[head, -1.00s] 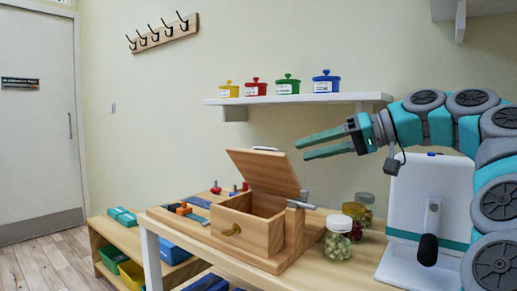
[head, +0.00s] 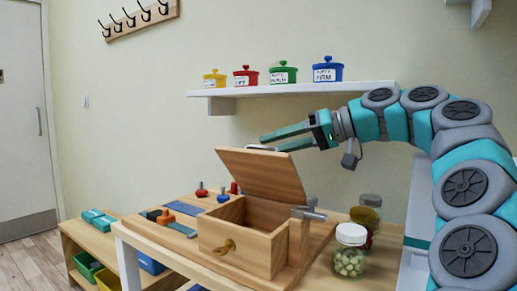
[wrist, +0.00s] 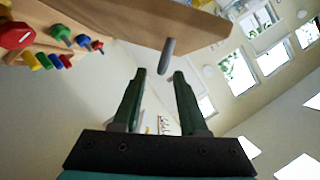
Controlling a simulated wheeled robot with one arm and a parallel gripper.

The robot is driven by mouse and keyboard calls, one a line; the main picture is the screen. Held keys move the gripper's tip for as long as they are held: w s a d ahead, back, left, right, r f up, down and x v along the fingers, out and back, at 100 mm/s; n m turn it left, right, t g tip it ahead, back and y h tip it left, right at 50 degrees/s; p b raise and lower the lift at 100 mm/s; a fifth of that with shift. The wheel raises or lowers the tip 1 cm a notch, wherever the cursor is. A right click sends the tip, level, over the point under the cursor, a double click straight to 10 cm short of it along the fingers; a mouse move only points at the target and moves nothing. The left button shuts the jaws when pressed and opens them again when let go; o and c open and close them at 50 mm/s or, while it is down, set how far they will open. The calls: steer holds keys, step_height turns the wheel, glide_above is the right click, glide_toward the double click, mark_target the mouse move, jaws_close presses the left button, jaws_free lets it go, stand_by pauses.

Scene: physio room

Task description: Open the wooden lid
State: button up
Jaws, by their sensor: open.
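The wooden lid (head: 262,172) of a small wooden box (head: 240,238) stands raised and tilted, so the box's inside shows. A grey pin (head: 308,213) sticks out at the box's right side. My gripper (head: 268,142) is open and empty, with its fingers just above and behind the lid's upper edge in the head view; I cannot tell if they touch it. In the wrist view my open gripper (wrist: 160,75) has nothing between its fingers. A wooden board (wrist: 150,22) and a grey rod (wrist: 166,57) lie beyond the fingertips.
Glass jars (head: 350,252) stand close right of the box. A wall shelf (head: 290,88) with several coloured pots is above and behind my gripper. Blue, orange and red pieces (head: 180,228) lie left of the box. A low shelf unit (head: 90,240) stands at left.

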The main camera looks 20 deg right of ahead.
mark_target(259, 148)
steer(key=x, duration=0.4)
steer(key=shift+a, duration=0.15)
jaws_close()
steer(key=shift+w, duration=0.1)
stand_by(1.2)
